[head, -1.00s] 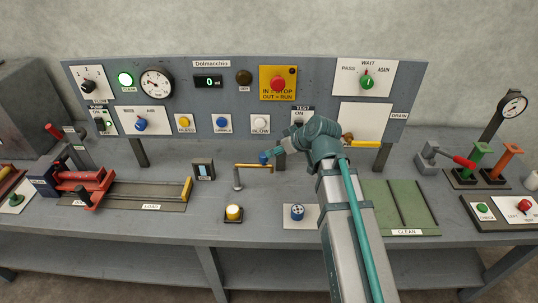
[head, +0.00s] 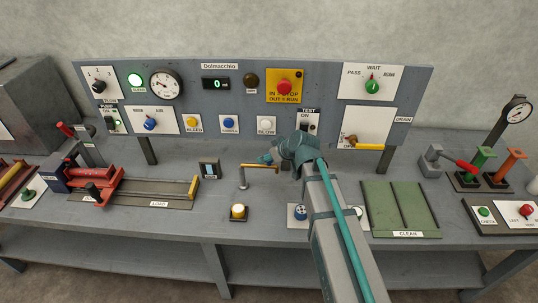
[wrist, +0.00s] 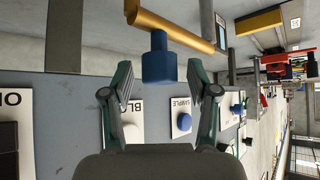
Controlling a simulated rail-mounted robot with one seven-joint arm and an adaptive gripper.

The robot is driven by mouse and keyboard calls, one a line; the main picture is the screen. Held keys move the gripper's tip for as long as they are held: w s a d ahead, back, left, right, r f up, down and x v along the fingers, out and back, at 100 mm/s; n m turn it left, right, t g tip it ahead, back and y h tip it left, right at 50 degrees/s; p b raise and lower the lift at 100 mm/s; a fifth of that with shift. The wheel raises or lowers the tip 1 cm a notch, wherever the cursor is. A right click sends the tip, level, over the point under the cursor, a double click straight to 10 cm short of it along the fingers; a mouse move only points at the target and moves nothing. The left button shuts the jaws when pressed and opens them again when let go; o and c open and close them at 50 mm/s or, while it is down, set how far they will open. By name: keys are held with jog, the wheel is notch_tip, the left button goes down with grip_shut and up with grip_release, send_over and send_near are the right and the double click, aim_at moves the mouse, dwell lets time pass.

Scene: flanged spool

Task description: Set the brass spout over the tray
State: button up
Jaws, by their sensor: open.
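The brass spout (head: 260,167) is a thin horizontal tube on an upright grey post (head: 242,178) at the middle of the bench. In the wrist view the spout (wrist: 175,24) crosses the top, with a blue knob (wrist: 158,62) on a short stem. My gripper (head: 265,158) is beside the spout's right end and hides the knob in the head view. In the wrist view my gripper (wrist: 161,76) is open, with the knob between its fingertips and gaps on both sides. A green two-part tray (head: 400,208) marked CLEAN lies to the right; I cannot tell whether it is the task's tray.
A control panel (head: 225,105) with dials and buttons stands behind. A yellow-ended load fixture (head: 150,192) lies left. Bench between spout and green tray is partly under my arm.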

grip_shut()
dwell(0.3)
